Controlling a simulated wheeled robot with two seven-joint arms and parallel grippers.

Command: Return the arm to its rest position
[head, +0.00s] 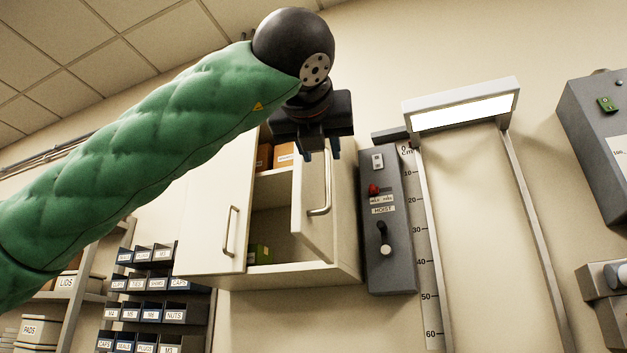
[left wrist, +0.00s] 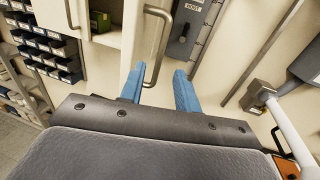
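My left arm, in a green quilted sleeve, reaches up from the left in the head view. Its gripper (head: 321,154) is in front of the wall cabinet (head: 310,275), close to the top of the right door's handle (head: 328,190). In the left wrist view the two blue fingers (left wrist: 159,88) stand apart with nothing visibly clamped. The door handle (left wrist: 163,45) shows between and beyond the fingertips; I cannot tell whether they reach around it. The right cabinet door (head: 312,205) stands open; the left door (head: 218,200) looks shut. My right gripper is not in view.
A grey hoist control box (head: 388,225) and a height scale (head: 428,260) are right of the cabinet. A lit lamp (head: 463,112) hangs farther right. Labelled bins (head: 150,312) stand at lower left. Boxes (head: 284,154) sit inside the cabinet.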

